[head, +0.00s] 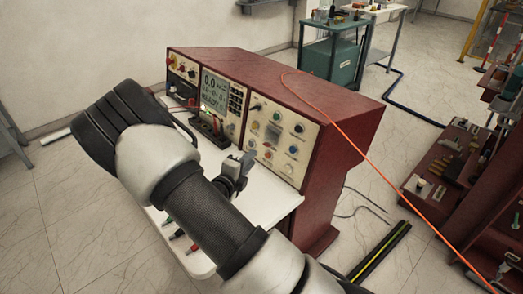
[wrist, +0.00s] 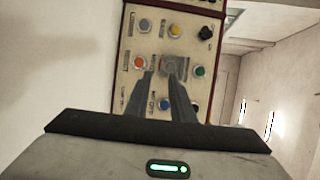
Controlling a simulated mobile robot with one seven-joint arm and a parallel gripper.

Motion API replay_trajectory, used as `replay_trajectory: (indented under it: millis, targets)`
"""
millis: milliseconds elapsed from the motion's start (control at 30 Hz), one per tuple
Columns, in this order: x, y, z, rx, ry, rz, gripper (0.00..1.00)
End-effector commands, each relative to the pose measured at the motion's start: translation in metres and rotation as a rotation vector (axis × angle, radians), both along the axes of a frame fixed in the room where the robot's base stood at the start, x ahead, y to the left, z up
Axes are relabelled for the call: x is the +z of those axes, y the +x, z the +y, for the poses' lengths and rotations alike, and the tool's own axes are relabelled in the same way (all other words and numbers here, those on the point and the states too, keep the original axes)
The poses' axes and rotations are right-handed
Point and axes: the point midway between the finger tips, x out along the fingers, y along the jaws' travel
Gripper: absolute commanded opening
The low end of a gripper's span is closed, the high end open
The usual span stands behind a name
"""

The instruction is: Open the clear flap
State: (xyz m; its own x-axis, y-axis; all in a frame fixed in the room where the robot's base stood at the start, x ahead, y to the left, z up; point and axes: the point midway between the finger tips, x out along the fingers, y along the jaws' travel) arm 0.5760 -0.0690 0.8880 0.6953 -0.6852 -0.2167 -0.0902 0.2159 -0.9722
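The clear flap (wrist: 173,65) is a small greyish see-through cover in the middle of the cream control panel, among coloured knobs and buttons. In the head view the flap (head: 272,133) shows on the right-hand panel of the red console and looks closed. My gripper (wrist: 160,75) points at the panel, its two dark fingers apart with panel showing between them. The fingertips overlap the flap's lower left in the wrist view; I cannot tell whether they touch it. In the head view my gripper (head: 247,160) is left of and below the flap, with nothing seen in it.
The red console (head: 330,110) stands on the floor with a white work surface (head: 262,205) in front. Knobs and buttons surround the flap closely, including a blue button (wrist: 163,104) below it. An orange cable (head: 340,130) runs over the console.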

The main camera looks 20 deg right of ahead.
Motion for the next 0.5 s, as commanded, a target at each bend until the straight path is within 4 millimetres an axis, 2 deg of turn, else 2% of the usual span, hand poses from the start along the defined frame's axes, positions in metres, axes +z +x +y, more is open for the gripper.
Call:
replay_trajectory:
  millis: [33, 200, 500]
  targets:
    - [-0.004, 0.008, -0.010, -0.004, -0.001, -0.001, 0.22]
    - [-0.012, 0.033, -0.035, -0.004, -0.001, -0.001, 0.22]
    - [-0.020, 0.064, -0.064, -0.001, 0.001, -0.001, 0.22]
